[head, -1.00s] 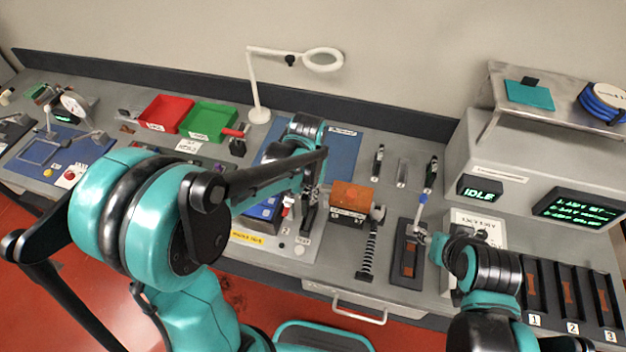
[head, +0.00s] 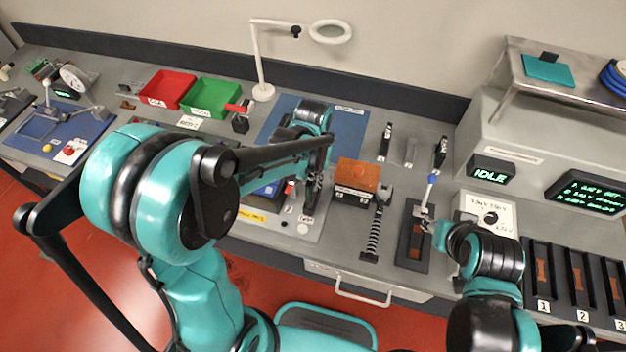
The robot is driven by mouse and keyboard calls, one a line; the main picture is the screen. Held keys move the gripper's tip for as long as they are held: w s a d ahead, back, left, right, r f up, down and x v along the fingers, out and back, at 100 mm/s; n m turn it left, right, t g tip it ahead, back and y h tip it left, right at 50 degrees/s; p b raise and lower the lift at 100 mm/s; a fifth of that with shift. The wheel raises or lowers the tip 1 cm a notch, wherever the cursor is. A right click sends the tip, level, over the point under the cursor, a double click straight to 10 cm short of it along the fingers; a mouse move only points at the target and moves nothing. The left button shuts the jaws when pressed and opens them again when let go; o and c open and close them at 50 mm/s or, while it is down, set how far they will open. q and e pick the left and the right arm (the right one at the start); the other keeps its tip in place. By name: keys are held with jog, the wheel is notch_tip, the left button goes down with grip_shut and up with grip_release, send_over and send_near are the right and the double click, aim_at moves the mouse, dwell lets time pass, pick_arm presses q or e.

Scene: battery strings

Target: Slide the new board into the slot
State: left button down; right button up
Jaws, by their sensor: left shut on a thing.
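The slot cannot be made out; my left arm covers much of the fixture. My right gripper (head: 428,222) is by a dark tray (head: 412,252) with an orange-brown strip, close to an upright white and blue tool (head: 432,187). Whether its jaws hold that tool is unclear.
A coiled spring-like stand (head: 374,235) is between the grippers. Red (head: 168,88) and green (head: 210,97) bins and a magnifier lamp (head: 262,91) stand at the back. A tester reading IDLE (head: 490,175) and numbered dark bays (head: 575,275) are at the right.

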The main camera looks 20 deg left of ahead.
pick_arm(q)
jog(key=shift+f+b, duration=0.35)
jog(key=shift+f, duration=0.35)
jog(key=shift+f+b, duration=1.1)
jog(key=shift+f, duration=0.05)
dwell(1.1)
jog(key=c, duration=1.5)
grip_release()
jog(key=shift+r, duration=0.1)
notch_tip(320, 180, up, 12)
